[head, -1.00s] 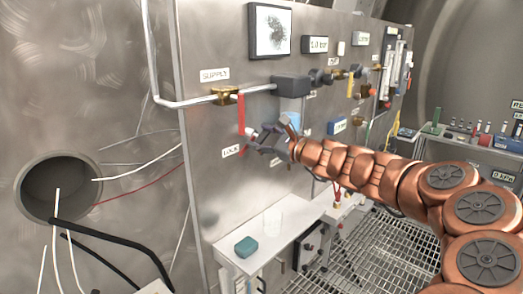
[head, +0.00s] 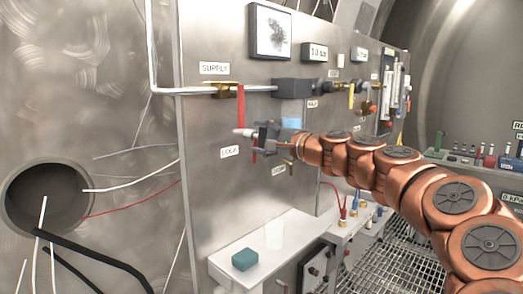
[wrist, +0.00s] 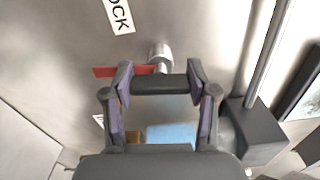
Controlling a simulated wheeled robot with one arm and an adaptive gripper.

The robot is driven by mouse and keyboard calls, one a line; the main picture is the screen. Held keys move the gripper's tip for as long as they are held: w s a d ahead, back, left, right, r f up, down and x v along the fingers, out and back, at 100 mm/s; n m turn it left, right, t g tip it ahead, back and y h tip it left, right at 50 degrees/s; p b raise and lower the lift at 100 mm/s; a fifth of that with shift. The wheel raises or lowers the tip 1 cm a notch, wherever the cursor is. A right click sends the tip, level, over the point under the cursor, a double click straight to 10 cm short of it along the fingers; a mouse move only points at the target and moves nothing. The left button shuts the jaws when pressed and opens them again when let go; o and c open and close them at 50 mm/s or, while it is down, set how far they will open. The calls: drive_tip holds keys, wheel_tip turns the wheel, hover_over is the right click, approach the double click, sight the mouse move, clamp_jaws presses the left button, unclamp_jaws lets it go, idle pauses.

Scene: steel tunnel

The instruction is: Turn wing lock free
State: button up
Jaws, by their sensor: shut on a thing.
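The wing lock shows in the wrist view as a silver round stem (wrist: 160,55) with a dark crossbar (wrist: 160,85). My gripper (wrist: 160,78) has a finger at each end of the crossbar and is shut on it. In the head view my gripper (head: 262,138) is at the steel panel, with the silver stem (head: 242,132) just left of its fingers. The crossbar is hard to make out there. A red lever (head: 241,105) hangs down from the brass supply valve (head: 226,90) and ends close to the stem. The LOCK label (head: 229,152) is below left.
A dark grey block (head: 292,88) and a blue patch (head: 291,117) are on the panel near my gripper. A white shelf (head: 225,268) below bears a teal block (head: 245,259) and a clear container. Gauges and more valves line the panel to the right.

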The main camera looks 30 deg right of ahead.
drive_tip(key=shift+f+n+b, duration=0.1)
drive_tip(key=shift+n+b, duration=0.45)
drive_tip(key=shift+n, duration=0.05)
drive_tip(key=o, duration=1.2)
drive_tip(key=shift+c, duration=0.2)
drive_tip(key=v, duration=1.2)
